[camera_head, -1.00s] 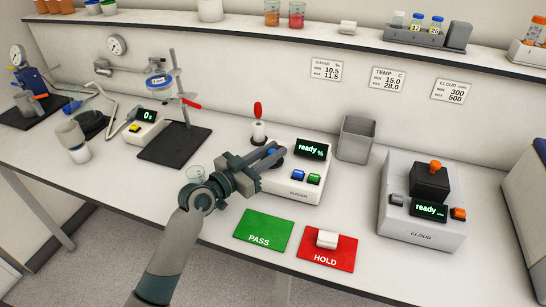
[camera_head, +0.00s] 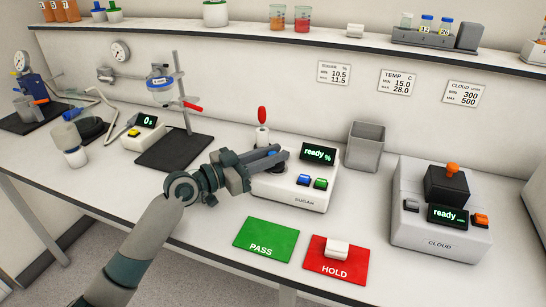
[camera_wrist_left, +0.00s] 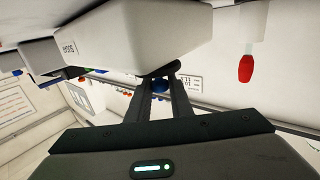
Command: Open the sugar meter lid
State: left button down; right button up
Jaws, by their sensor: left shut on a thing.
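The white sugar meter (camera_head: 310,197) stands on the bench, its display reading "ready %". My left gripper (camera_head: 280,156) reaches in from the left over the meter's left part, where the dark lid (camera_head: 274,168) shows only partly under the fingers. Its jaws are shut on the dark lid piece, which also shows in the left wrist view (camera_wrist_left: 158,70) by the fingertips (camera_wrist_left: 172,76). The fingers hide most of the lid, so I cannot tell whether it is raised. My right gripper is not in view.
A red-topped dropper (camera_head: 262,118) stands close behind the fingers. A grey bin (camera_head: 366,147) stands behind the meter at right. The cloud meter (camera_head: 440,232) is farther right. The green PASS mat (camera_head: 266,232) and red HOLD mat (camera_head: 350,268), bearing a white block (camera_head: 337,248), lie in front.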

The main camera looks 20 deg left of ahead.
pick_arm(q)
jog(key=c, duration=1.6)
grip_release()
jog(key=shift+r, duration=0.1)
